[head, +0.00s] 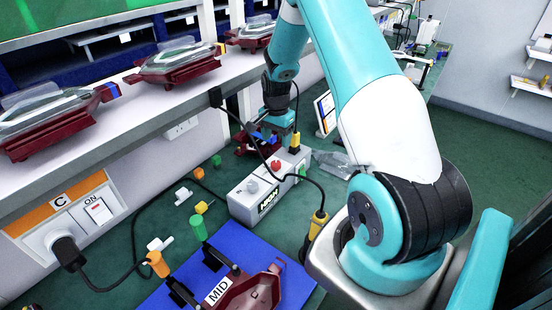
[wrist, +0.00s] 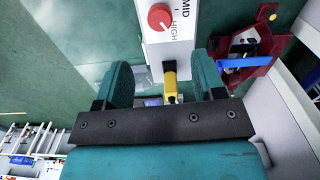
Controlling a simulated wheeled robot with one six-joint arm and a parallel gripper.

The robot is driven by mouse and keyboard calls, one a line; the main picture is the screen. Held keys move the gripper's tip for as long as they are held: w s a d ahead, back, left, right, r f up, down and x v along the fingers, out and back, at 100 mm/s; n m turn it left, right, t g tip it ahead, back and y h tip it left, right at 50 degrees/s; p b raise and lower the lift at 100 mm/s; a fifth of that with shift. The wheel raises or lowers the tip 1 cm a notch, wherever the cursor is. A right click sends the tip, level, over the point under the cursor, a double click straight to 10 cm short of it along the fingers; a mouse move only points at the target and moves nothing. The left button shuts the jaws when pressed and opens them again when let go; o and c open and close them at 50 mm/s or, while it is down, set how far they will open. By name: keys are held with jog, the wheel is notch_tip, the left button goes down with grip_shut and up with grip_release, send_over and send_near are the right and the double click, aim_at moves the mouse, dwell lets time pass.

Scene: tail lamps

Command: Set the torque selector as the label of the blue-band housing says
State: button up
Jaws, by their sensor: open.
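The torque selector is a red knob (head: 276,165) on a grey box (head: 240,203). In the wrist view the red knob (wrist: 160,17) sits beside the printed words MID and HIGH; its exact setting is unclear. My gripper (wrist: 163,75) is open and empty, its fingers either side of a yellow plug (wrist: 170,80) at the box's end. In the head view my gripper (head: 273,128) is above the box's far end. A dark red housing with a blue band (wrist: 243,62) lies beside the box; no label on it is readable.
The red housing with the label is on a blue mat (head: 235,245). Several wrapped red housings stand on the white shelf (head: 130,110); one shows a blue end. Black cables cross the green bench around the box. Small orange, green and yellow connectors lie left of it.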

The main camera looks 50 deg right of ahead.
aim_at(276, 163)
notch_tip(276, 163, down, 10)
jog(key=shift+p, duration=1.1)
jog(key=shift+c, duration=0.4)
jog(key=c, duration=0.8)
jog(key=shift+c, duration=0.2)
jog(key=shift+n+b, duration=0.3)
jog(key=shift+b, duration=0.05)
jog(key=shift+f+n+b, duration=0.1)
jog(key=shift+n+b, duration=0.65)
jog(key=shift+n, duration=0.25)
jog(key=n+b, duration=0.1)
jog(key=n, duration=0.1)
jog(key=shift+n+b, duration=0.3)
jog(key=shift+b, duration=0.05)
jog(key=n+b, duration=0.2)
jog(key=n, duration=0.4)
jog(key=shift+w+a+b, duration=0.1)
jog(key=shift+b, duration=0.25)
jog(key=shift+n, duration=0.4)
